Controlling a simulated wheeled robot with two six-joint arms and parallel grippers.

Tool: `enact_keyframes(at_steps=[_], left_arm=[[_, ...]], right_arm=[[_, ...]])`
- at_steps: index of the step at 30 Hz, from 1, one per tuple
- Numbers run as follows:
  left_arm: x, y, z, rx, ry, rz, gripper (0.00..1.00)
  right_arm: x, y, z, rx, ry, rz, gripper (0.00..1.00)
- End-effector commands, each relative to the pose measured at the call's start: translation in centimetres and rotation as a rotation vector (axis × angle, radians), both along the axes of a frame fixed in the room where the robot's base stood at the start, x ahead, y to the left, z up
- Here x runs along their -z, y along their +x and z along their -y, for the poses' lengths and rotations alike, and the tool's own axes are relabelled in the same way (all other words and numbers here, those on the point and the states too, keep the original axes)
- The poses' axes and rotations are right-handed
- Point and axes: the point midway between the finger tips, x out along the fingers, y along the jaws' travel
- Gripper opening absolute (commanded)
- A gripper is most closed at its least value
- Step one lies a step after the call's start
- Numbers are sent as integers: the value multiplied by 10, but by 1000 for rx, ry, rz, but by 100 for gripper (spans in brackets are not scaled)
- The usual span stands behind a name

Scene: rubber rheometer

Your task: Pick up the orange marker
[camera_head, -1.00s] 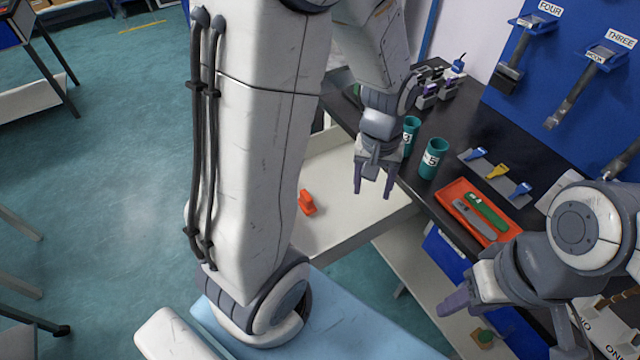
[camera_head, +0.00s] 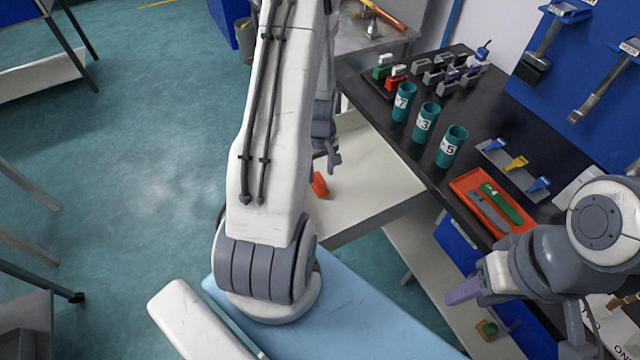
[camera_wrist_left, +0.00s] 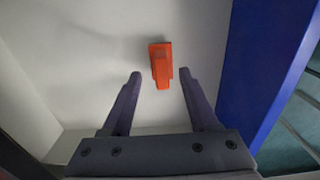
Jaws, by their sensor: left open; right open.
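The orange marker (camera_head: 319,184) lies on the light floor of the open drawer (camera_head: 365,190), partly hidden behind my left arm in the head view. In the left wrist view the marker (camera_wrist_left: 161,64) lies beyond the fingertips, roughly midway between them and slightly to the right. My left gripper (camera_head: 331,160) is open and empty above the drawer, mostly hidden by its own arm. Its two spread fingers show clearly in the left wrist view (camera_wrist_left: 159,74). My right gripper (camera_head: 464,294) is at the right, away from the marker; its fingers look overlapped from this angle.
Green numbered cups (camera_head: 451,146) stand on the black worktop beside the drawer. An orange-red tray (camera_head: 463,185) with a green and a grey tool lies nearer. In the left wrist view a blue drawer wall (camera_wrist_left: 262,62) rises to the right of the marker.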

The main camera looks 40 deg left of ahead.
Motion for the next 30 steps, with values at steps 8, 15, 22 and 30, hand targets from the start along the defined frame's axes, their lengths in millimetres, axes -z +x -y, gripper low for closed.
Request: enact_keyframes(at_steps=[8, 15, 22, 30], left_arm=[[38, -2, -3, 1, -2, -3, 60], [42, -1, -3, 1, 0, 0, 60], [42, -1, -3, 0, -1, 0, 0], [41, -1, -3, 1, 0, 0, 0]], right_arm=[[-4, 0, 0, 0, 0, 0, 45], [-4, 0, 0, 0, 0, 0, 45], [-4, 0, 0, 0, 0, 0, 45], [-4, 0, 0, 0, 0, 0, 45]])
